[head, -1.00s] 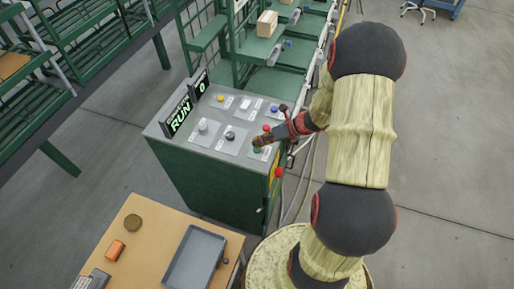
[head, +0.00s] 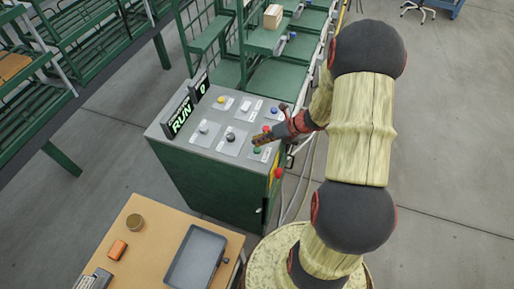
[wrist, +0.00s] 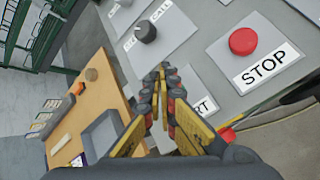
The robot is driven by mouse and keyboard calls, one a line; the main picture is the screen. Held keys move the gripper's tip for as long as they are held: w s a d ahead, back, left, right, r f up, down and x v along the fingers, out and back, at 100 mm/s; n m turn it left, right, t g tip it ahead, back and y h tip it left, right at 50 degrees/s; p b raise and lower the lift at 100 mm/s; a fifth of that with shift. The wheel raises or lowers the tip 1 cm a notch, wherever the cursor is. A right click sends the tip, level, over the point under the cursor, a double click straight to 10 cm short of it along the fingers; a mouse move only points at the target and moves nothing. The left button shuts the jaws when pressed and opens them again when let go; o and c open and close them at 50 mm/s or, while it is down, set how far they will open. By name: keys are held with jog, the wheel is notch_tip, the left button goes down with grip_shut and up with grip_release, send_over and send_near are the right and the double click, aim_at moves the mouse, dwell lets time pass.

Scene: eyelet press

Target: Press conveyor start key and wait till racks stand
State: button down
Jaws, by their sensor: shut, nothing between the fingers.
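The control cabinet (head: 207,178) stands in the middle of the head view. Its display (head: 181,116) reads RUN, with a 0 on the smaller one (head: 202,84). My gripper (head: 257,141) is shut and empty, pointing down at that key; contact cannot be made out. In the wrist view my fingers (wrist: 161,78) hide the key and part of the START label (wrist: 203,106). Green racks (head: 263,38) stand on the conveyor behind the cabinet, one carrying a cardboard box (head: 273,16).
A red STOP key (wrist: 243,41) and a dark selector knob (wrist: 145,33) sit near my fingers. A red knob (head: 278,173) is on the cabinet's side. A wooden table (head: 128,262) with a grey tray (head: 189,262) stands in front. Floor at right is clear.

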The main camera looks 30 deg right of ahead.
aim_at(258, 148)
notch_tip(258, 148, up, 5)
jog(key=p, duration=0.4)
jog(key=shift+r+p, duration=0.1)
jog(key=shift+p, duration=0.3)
jog(key=s+d+r+p, duration=0.1)
jog(key=s+d+p, duration=0.5)
jog(key=s+d, duration=0.6)
jog(key=s, duration=0.3)
jog(key=shift+s+d+r, duration=0.15)
jog(key=shift+s+r, duration=0.2)
jog(key=shift+r, duration=0.05)
dwell(0.6)
